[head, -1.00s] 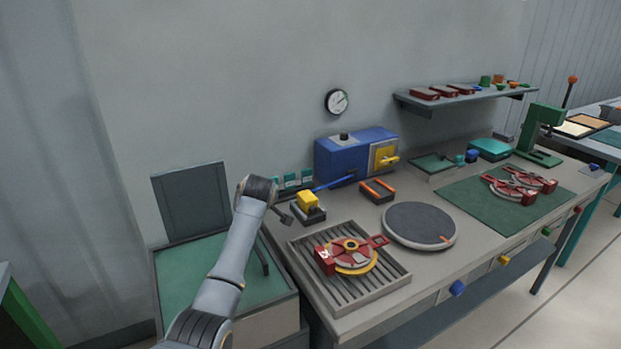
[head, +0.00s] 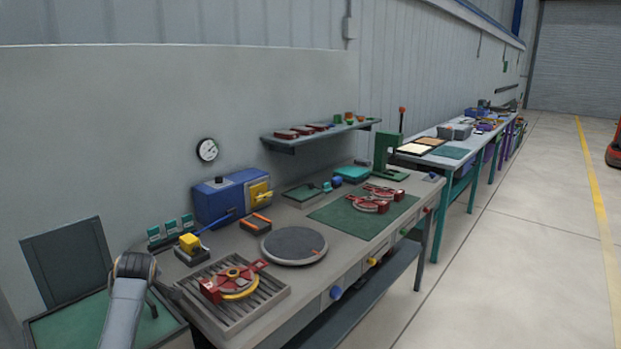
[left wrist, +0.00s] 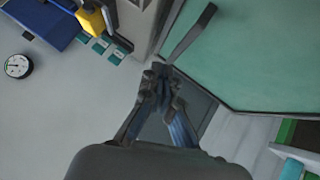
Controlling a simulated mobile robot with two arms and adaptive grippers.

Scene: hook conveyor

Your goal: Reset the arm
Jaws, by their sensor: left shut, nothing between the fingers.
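My left arm (head: 124,310) rises at the lower left of the head view, in front of the green-topped cabinet (head: 68,325). Its gripper is hidden there behind my own arm. In the left wrist view my left gripper (left wrist: 161,76) is shut and empty, its fingertips together. The green panel (left wrist: 255,50) and a dark bar handle (left wrist: 192,34) show beyond the fingertips; I cannot tell whether they touch. My right gripper is in neither view.
Right of the arm, the workbench holds a slatted tray (head: 240,318) with a red and yellow part (head: 232,283), a round dark turntable (head: 294,246) and a blue box (head: 228,197). An upright grey panel (head: 66,262) stands behind the cabinet.

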